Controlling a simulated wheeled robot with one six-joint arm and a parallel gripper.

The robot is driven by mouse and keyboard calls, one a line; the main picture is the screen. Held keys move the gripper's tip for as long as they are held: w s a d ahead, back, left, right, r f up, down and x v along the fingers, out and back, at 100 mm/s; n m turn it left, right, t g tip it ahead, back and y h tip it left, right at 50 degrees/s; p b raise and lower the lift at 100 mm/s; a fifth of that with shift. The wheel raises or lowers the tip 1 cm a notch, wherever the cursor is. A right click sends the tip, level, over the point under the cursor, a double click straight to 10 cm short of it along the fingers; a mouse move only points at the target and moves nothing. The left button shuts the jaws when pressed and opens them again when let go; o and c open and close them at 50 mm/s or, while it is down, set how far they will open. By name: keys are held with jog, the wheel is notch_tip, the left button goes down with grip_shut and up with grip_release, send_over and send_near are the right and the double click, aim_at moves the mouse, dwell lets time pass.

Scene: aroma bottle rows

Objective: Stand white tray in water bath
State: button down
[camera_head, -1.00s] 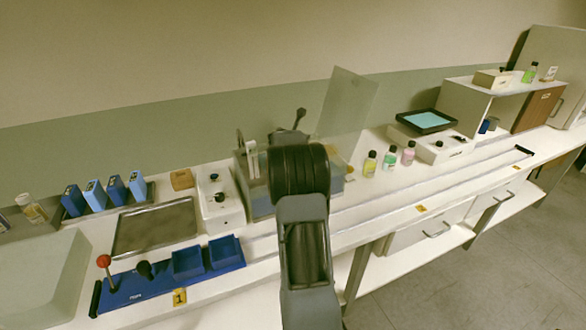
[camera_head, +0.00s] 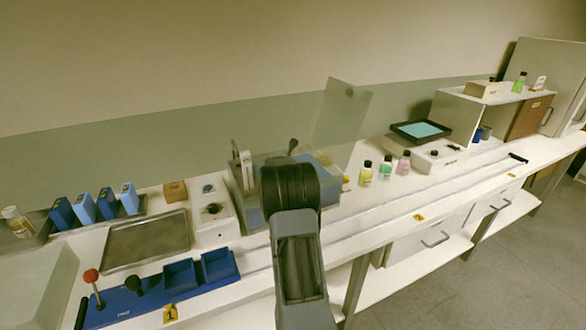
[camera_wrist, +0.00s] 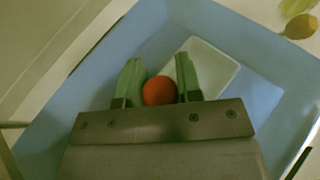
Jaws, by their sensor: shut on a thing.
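The water bath (camera_head: 246,212) is a grey box with a blue inside and its clear lid (camera_head: 342,112) tipped up. It stands mid-bench, partly hidden behind my arm. In the wrist view its pale blue walls (camera_wrist: 60,128) surround the gripper. My gripper (camera_wrist: 160,80) is inside the bath outline, its two green fingers shut on a red-orange ball knob (camera_wrist: 160,91). The white tray (camera_wrist: 212,62) shows just beyond the fingers, over the blue floor. I cannot tell whether it touches the floor, and the knob's join to it is hidden. In the head view my arm hides the gripper.
Several small bottles (camera_head: 385,168) stand right of the bath. A control box (camera_head: 210,212) stands close on its left, beside a flat metal tray (camera_head: 145,243). A blue rack with a red-knobbed lever (camera_head: 91,276) is at front left. The bench's right front is clear.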

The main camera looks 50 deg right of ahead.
jog(key=shift+f, duration=0.1)
jog(key=c, duration=0.8)
grip_release()
jog(key=shift+a+r, duration=0.15)
jog(key=shift+r, duration=0.1)
jog(key=v, duration=1.1)
jog(key=shift+s+a, duration=0.2)
jog(key=shift+a, duration=0.05)
